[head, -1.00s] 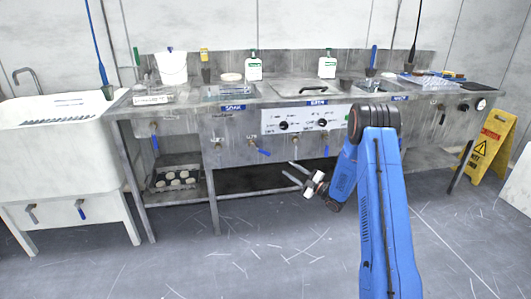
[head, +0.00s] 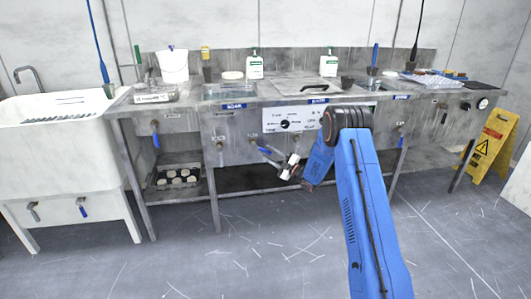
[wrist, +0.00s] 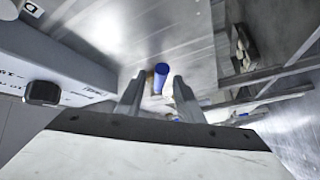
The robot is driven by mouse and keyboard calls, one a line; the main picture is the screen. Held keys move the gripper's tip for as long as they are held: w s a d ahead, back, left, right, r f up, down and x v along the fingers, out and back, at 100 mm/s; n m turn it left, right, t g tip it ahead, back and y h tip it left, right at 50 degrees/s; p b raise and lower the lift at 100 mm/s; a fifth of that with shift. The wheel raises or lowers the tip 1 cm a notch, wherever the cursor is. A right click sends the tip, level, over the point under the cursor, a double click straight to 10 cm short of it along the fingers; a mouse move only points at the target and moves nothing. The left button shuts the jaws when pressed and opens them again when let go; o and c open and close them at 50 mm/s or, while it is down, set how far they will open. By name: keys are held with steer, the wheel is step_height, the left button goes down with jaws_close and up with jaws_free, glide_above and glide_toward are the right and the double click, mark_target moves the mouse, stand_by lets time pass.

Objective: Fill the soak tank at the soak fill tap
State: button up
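The soak tank (head: 234,93) is a sunken basin in the steel bench, with a blue SOAK label on the front edge below it. A tap with a blue lever (head: 263,149) sits on the bench front, below and right of that label; its small tag is unreadable. My gripper (head: 270,156) is at this lever, fingers pointing up-left. In the wrist view the gripper (wrist: 158,95) is open, with the blue lever end (wrist: 161,70) in line with the gap between its fingers. I cannot tell whether they touch it. The tank's water level is unclear.
A control panel (head: 300,122) with a dark knob is just above my gripper. More taps line the bench front, including a blue-levered one (head: 156,140) at left. A white sink (head: 60,150) stands left; a yellow floor sign (head: 492,145) stands right. The floor in front is clear.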

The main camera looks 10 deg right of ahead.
steer(key=shift+x, duration=1.4)
jaws_close()
steer(key=shift+f, duration=0.1)
